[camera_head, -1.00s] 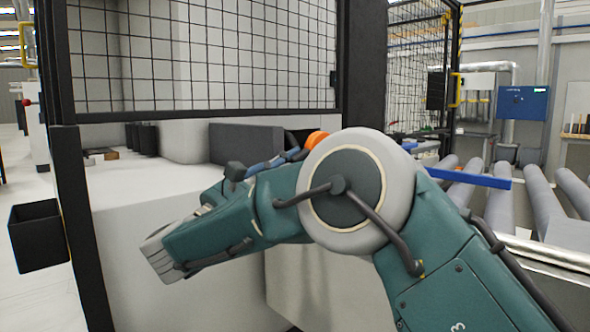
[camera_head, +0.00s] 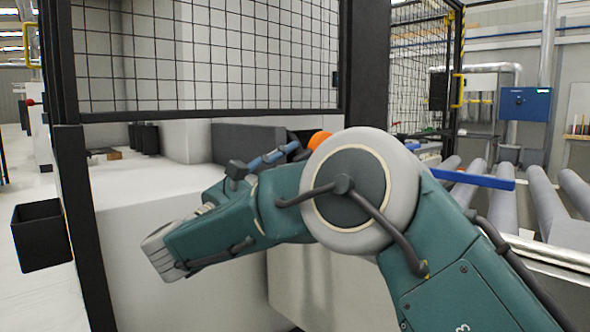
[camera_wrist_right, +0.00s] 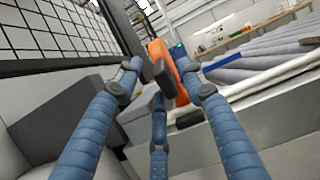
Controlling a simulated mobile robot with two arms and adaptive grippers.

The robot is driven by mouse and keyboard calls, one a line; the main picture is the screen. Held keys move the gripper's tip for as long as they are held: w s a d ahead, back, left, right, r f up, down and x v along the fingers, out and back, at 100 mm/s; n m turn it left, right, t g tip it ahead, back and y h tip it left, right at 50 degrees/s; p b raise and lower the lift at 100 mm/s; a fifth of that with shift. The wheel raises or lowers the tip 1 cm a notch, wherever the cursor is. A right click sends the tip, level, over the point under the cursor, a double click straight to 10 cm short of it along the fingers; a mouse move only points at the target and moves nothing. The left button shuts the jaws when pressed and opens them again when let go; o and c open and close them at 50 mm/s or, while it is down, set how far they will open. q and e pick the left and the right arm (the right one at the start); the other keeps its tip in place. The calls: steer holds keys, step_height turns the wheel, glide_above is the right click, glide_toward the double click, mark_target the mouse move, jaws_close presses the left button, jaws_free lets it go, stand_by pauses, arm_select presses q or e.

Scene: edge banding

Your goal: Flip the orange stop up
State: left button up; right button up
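The orange stop (camera_head: 319,138) shows only in part in the head view, above my right arm's round wrist joint, which hides the rest. In the right wrist view the stop (camera_wrist_right: 166,62) is an upright orange piece beyond the fingertips, with a dark grey part beside it. My right gripper (camera_wrist_right: 166,84) has blue fingers spread apart, with the dark part and the stop showing between them. Contact with the stop cannot be told. In the head view this gripper (camera_head: 284,152) is partly hidden behind my arm. My left gripper is not in view.
A black-framed mesh guard (camera_head: 215,55) stands above the white machine body (camera_head: 140,225). A dark grey block (camera_head: 247,138) lies behind the fingers. Grey rollers (camera_head: 550,205) and a blue bar (camera_head: 472,179) are at the right. A black bin (camera_head: 40,235) hangs at the left.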

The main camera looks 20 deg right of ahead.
step_height(320, 180, up, 9)
steer(key=shift+r, duration=0.2)
stand_by(0.5)
